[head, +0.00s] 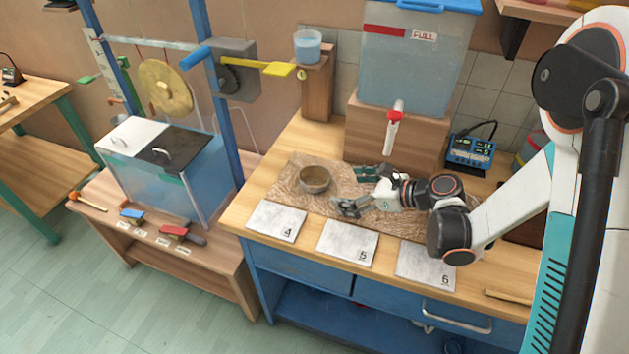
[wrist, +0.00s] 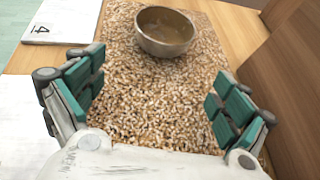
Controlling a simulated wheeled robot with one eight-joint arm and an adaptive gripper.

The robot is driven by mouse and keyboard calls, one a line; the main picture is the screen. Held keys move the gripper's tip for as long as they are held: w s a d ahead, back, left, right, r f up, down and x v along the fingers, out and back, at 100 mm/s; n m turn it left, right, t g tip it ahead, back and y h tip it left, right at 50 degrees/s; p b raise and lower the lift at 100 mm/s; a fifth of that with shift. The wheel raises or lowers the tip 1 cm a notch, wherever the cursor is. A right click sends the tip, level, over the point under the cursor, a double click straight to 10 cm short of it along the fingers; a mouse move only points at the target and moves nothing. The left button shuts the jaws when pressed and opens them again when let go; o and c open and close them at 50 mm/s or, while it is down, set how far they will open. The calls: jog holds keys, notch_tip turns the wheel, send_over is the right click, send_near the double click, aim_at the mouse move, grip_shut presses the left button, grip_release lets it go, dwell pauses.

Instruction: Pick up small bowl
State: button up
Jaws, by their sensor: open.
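The small bowl (head: 314,179) is a round metal bowl with a brownish inside. It stands upright on a brown textured mat (head: 289,190) on the wooden bench. In the wrist view the bowl (wrist: 166,31) is at the top middle, beyond my fingertips. My gripper (head: 356,190) is open and empty, low over the mat to the right of the bowl. In the wrist view its green-padded fingers (wrist: 155,84) are spread wide, with only mat between them. The bowl is apart from both fingers.
White numbered tiles 4 (head: 277,221), 5 (head: 347,242) and 6 (head: 425,265) lie along the bench's front. A wooden block (head: 395,135) under a water tank (head: 418,65) with a tap (head: 394,118) stands behind. A cup (head: 307,46) sits on a wooden post.

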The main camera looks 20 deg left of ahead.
jog(key=b, duration=0.1)
send_near(304, 175)
notch_tip(304, 175, down, 2)
jog(key=shift+a+f, duration=0.1)
jog(key=shift+a, duration=0.1)
jog(key=a, duration=0.1)
jog(key=w+a+b, duration=0.1)
jog(key=a, duration=0.1)
jog(key=a+b, duration=0.1)
jog(key=a, duration=0.1)
jog(key=shift+w+f, duration=0.25)
jog(key=c, duration=1.2)
